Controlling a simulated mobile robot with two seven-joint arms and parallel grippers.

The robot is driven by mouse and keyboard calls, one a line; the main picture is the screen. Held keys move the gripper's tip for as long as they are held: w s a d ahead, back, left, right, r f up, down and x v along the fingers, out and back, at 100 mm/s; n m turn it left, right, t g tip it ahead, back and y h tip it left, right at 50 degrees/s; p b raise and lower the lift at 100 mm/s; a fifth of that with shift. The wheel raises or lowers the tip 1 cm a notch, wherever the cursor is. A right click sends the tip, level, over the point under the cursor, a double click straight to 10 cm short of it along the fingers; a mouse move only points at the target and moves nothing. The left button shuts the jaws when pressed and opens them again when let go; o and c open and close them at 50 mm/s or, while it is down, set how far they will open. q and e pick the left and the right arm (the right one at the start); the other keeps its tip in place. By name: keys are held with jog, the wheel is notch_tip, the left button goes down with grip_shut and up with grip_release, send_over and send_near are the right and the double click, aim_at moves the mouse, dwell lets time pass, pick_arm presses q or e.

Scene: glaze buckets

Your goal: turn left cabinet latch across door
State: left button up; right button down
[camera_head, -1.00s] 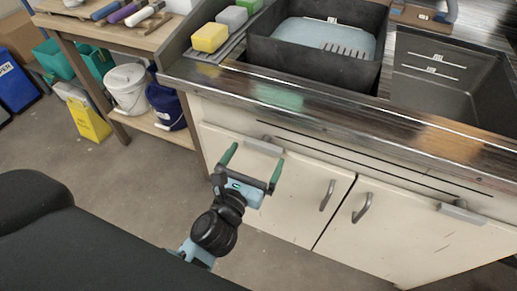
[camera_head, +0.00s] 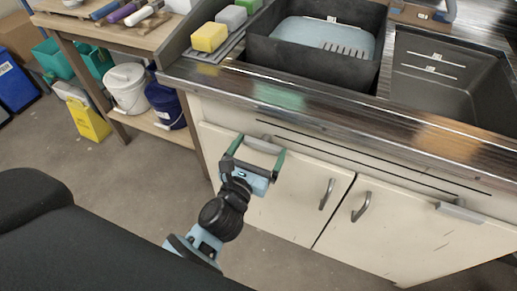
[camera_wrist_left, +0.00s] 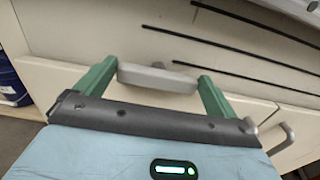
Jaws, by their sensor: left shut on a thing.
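The left cabinet latch (camera_head: 264,145) is a short grey bar at the top of the cream left cabinet door (camera_head: 290,188). It lies roughly along the door's top edge. It also shows in the left wrist view (camera_wrist_left: 158,78), between the green fingers. My left gripper (camera_head: 260,147) is shut on the latch, with one finger at each end of the bar. Part of the latch is hidden behind the fingers in the head view. My right gripper is not in view.
A second grey latch (camera_head: 461,212) sits atop the right cabinet door (camera_head: 400,225). Door handles (camera_head: 327,194) stick out right of my gripper. The metal counter edge (camera_head: 340,132) overhangs above. A shelf with a white bucket (camera_head: 128,88) and blue bucket (camera_head: 166,105) stands left.

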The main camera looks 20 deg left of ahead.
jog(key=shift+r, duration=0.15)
pick_arm(q)
jog(key=shift+d+r+m+p, duration=0.1)
jog(key=shift+m+p, duration=0.45)
jog(key=shift+m, duration=0.35)
jog(key=m+p, duration=0.2)
jog(key=m, duration=0.2)
jog(key=shift+d, duration=0.2)
jog(key=m+p, duration=0.1)
jog(key=m, duration=0.3)
jog(key=shift+d+p, duration=0.1)
jog(key=shift+p, duration=0.25)
jog(key=m+p, duration=0.1)
jog(key=m, duration=0.1)
jog(key=f+m+p, duration=0.1)
jog(key=m, duration=0.2)
jog(key=shift+d, duration=0.15)
jog(key=shift+f+m+p, duration=0.15)
jog(key=shift+m+p, duration=0.2)
jog(key=shift+m, duration=1.25)
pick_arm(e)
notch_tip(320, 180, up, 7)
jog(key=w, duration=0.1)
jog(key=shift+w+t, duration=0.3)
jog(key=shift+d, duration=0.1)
